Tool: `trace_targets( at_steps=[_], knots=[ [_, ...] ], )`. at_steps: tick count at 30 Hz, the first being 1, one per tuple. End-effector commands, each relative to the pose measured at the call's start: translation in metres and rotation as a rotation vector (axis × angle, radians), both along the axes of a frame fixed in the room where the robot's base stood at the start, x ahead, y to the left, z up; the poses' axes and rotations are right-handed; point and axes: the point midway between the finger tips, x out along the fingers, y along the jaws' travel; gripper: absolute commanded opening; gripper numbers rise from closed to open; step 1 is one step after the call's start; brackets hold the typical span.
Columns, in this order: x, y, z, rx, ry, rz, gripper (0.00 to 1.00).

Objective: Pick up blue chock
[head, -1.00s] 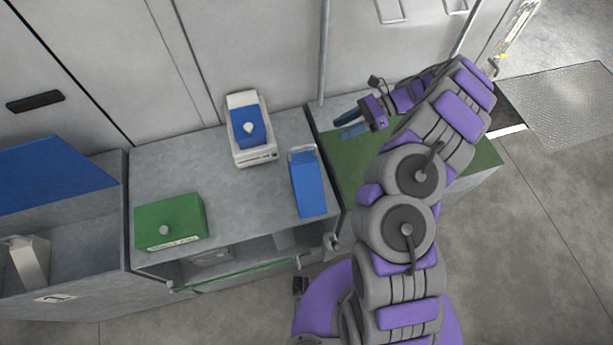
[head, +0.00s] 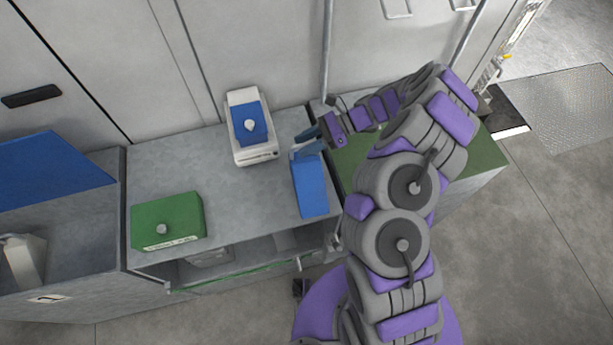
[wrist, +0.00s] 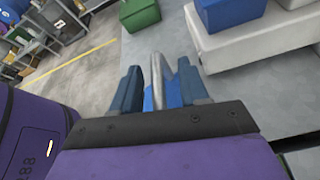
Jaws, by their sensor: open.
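The blue chock (head: 311,187) lies on the grey cabinet top near its right edge, long side running toward the front edge. Its far end is partly covered by my gripper in the head view. My gripper (head: 303,144) is open at that far end, reaching in from the right. In the wrist view my open fingers (wrist: 158,70) are on either side of a narrow blue and grey part of the chock (wrist: 173,90). I cannot tell whether either finger touches it.
A white box with a blue top (head: 252,142) stands behind and left of the chock. A green box (head: 168,219) sits at the front left. A green-topped surface (head: 478,165) lies right, below my arm. A grey wall (head: 270,40) rises behind. The middle of the cabinet top is clear.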

Motion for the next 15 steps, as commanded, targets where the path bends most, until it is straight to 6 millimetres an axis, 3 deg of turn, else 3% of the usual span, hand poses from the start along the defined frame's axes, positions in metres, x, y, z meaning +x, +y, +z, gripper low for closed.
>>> trace_targets(
  at_steps=[3, 10, 15],
  knots=[
    [-0.0049, 0.0116, -0.0046, 0.003, 0.003, 0.003, 0.44],
    [-0.0046, 0.0119, -0.0045, 0.002, 0.001, 0.001, 0.43],
    [-0.0045, 0.0121, -0.0044, 0.002, 0.001, 0.001, 0.27]
  ],
)
